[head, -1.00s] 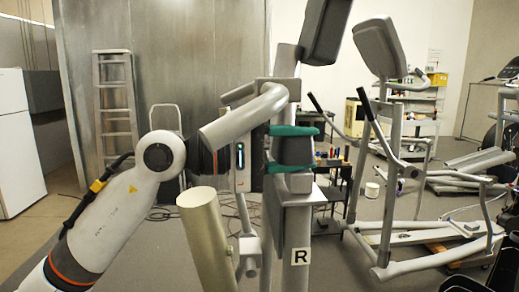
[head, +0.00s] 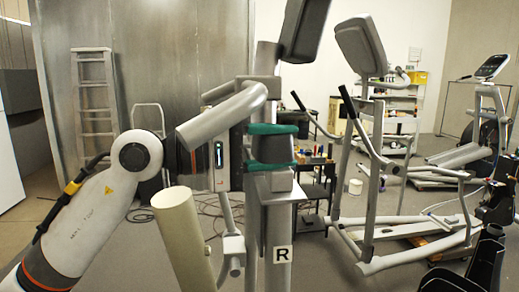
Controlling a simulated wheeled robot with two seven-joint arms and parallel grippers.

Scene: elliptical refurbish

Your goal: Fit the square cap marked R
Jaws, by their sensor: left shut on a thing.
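My left gripper (head: 272,148), with green fingers, comes in from the left at the middle of the head view. It is shut on a dark grey square cap (head: 270,149), with one finger above the other. The cap is by the upright grey post (head: 279,215), just above a lighter grey block (head: 281,181) on it. A white label with a black R (head: 282,254) is on the post, lower down. Any mark on the cap is hidden or too small to see. I cannot tell whether the cap touches the post. My right gripper is not in view.
A grey curved handle (head: 225,115) passes close above my left gripper. A cream tube (head: 180,235) stands beside my arm. Another elliptical (head: 385,235) is at the right, with black parts (head: 485,265) nearer. A ladder (head: 95,105) leans at the back left.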

